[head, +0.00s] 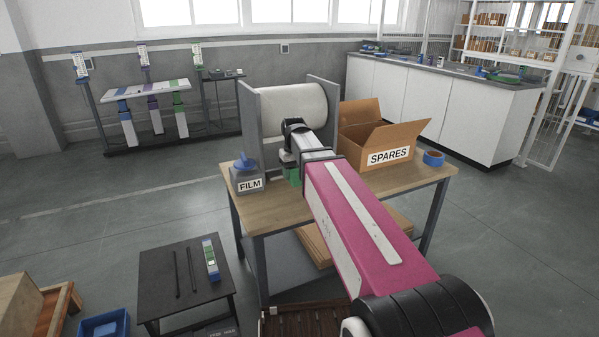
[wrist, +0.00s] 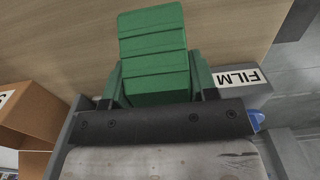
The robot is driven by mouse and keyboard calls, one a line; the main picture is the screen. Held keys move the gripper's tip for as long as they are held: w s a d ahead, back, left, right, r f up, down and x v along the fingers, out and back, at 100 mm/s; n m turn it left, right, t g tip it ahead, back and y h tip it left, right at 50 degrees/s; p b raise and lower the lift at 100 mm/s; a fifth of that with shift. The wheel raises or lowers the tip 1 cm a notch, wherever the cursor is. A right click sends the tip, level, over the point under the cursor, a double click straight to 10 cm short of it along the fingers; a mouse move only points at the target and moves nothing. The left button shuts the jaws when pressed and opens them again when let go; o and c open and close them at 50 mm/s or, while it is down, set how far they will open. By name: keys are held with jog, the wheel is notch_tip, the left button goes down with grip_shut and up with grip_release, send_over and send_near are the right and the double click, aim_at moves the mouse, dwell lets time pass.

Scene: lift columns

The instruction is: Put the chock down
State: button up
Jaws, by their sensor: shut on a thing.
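The chock (wrist: 153,45) is a green block with a ridged face, seen from above in the wrist view. My gripper (wrist: 158,88) is shut on it, with a green finger on each side. In the head view, a small green part of the chock (head: 293,175) shows low beside my arm, over the left part of the wooden table (head: 273,208). My arm hides most of it. I cannot tell whether its underside touches the tabletop.
A white roll (head: 292,108) between grey side plates stands just behind my gripper. A container labelled FILM (head: 246,180) is close on the left. An open SPARES box (head: 378,143) and blue tape roll (head: 433,158) stand on the right. Bare tabletop lies in front.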

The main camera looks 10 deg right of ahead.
jog(key=s+d+r+m, duration=0.3)
jog(key=s+d+r, duration=0.1)
jog(key=d, duration=0.5)
jog(key=shift+s+d+m, duration=0.3)
jog(key=shift+s+d, duration=0.05)
jog(key=shift+s, duration=0.5)
jog(key=w+a+f+n, duration=0.1)
jog(key=a, duration=0.2)
jog(key=w+a+f+n, duration=0.1)
jog(key=w+a, duration=0.1)
jog(key=a, duration=0.1)
jog(key=w+a+f+n, duration=0.1)
jog(key=w+a, duration=0.1)
jog(key=a, duration=0.1)
jog(key=shift+w+a+f+n, duration=0.2)
jog(key=shift+a+n, duration=0.1)
jog(key=shift+a, duration=0.05)
jog(key=shift+w+d+f, duration=0.15)
jog(key=shift+w+f, duration=0.1)
jog(key=w+d+f, duration=0.1)
jog(key=d+f, duration=0.1)
jog(key=d, duration=0.1)
jog(key=w+d+f, duration=0.2)
jog(key=d, duration=0.1)
jog(key=w+d+f, duration=0.2)
jog(key=d, duration=0.1)
jog(key=shift+w+f, duration=0.2)
jog(key=shift+d+f, duration=0.15)
jog(key=shift+f, duration=1.9)
jog(key=shift+f, duration=0.15)
